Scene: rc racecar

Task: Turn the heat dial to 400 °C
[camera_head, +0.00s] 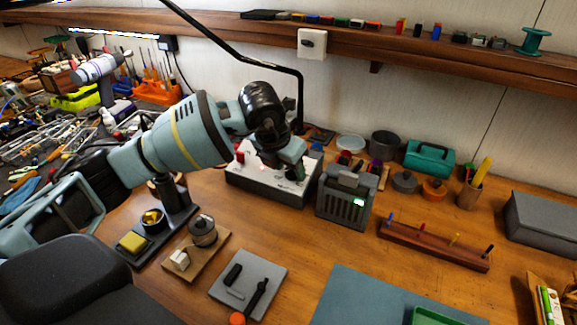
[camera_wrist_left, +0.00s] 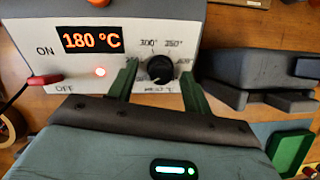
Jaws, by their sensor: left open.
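The heat dial (camera_wrist_left: 160,70) is a black round knob on the pale front panel of a soldering station (camera_wrist_left: 220,15). The orange display (camera_wrist_left: 90,40) reads 180 °C. Marks of 300° and 350° show above the dial; other marks are partly hidden by the fingers. My left gripper (camera_wrist_left: 158,72) is open, with one green finger on each side of the dial; contact cannot be told. In the head view the station (camera_head: 265,192) stands at the back of the bench, with my left gripper (camera_head: 292,170) over its panel. The dial is hidden there. My right gripper is not in view.
A red switch (camera_wrist_left: 45,79) sits between ON and OFF, beside a lit red lamp (camera_wrist_left: 100,71). A dark grey boxy unit (camera_head: 345,200) stands close to the station's right.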

